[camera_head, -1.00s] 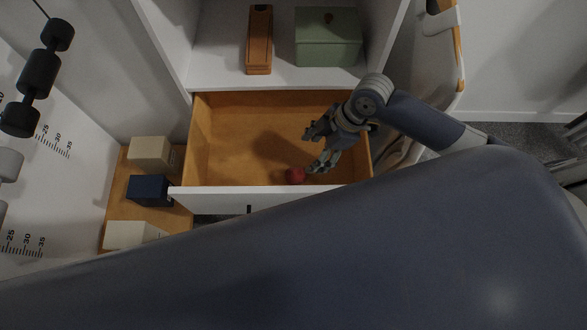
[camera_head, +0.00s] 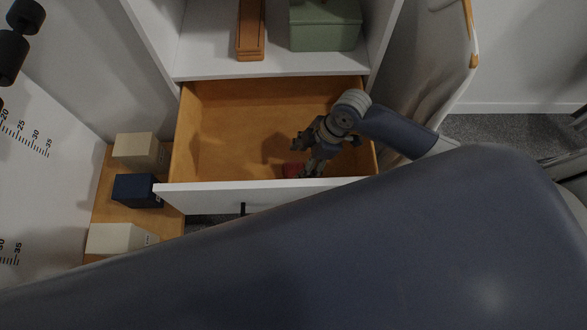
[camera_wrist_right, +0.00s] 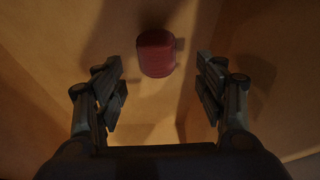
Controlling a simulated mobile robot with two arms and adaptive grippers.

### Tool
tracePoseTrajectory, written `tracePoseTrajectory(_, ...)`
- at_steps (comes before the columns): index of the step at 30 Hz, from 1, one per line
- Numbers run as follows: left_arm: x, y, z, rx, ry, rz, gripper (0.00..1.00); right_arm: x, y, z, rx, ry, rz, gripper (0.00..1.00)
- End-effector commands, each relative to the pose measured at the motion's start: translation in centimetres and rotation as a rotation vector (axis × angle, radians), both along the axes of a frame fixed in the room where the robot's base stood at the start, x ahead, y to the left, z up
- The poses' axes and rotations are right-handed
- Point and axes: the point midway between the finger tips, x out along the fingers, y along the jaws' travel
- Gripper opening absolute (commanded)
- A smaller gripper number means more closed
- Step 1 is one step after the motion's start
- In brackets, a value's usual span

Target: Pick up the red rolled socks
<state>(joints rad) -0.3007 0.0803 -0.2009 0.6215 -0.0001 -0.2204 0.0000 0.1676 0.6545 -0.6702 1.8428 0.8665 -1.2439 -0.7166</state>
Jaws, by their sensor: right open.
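The red rolled socks (camera_head: 293,170) lie in the open wooden drawer (camera_head: 225,130), near its front wall and right of its middle. In the right wrist view the socks (camera_wrist_right: 156,53) show as a dark red roll, ahead of the gap between the fingers. My right gripper (camera_head: 305,160) is inside the drawer, partly covering the socks in the head view. In the right wrist view my right gripper (camera_wrist_right: 160,90) is open, with nothing between its fingers. My left gripper is not in view.
The drawer's white front (camera_head: 205,196) stands close to the gripper. Above are a green box (camera_head: 325,28) and an orange-brown case (camera_head: 250,30) on a white shelf. Several small boxes, one dark blue (camera_head: 137,190), stand at the left. A laundry basket (camera_head: 425,70) stands at the right.

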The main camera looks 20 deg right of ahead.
Motion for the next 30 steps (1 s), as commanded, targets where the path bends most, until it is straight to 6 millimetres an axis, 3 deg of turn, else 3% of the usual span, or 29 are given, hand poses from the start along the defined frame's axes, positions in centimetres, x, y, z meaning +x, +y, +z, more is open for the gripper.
tracePoseTrajectory(12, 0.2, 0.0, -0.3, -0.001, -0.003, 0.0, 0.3, 0.7, 1.9, -4.3, -0.001, 0.002, 0.0, 0.65)
tracePoseTrajectory(22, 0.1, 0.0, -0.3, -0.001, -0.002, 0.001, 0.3, 0.8, 2.1, -5.0, -0.002, -0.001, 0.001, 0.65)
tracePoseTrajectory(28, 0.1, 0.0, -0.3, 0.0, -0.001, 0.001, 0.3, 0.8, 2.1, -5.0, -0.001, -0.001, 0.001, 0.22)
tracePoseTrajectory(30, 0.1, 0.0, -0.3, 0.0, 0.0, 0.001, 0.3, 0.8, 2.1, -5.0, -0.002, -0.001, 0.001, 0.18)
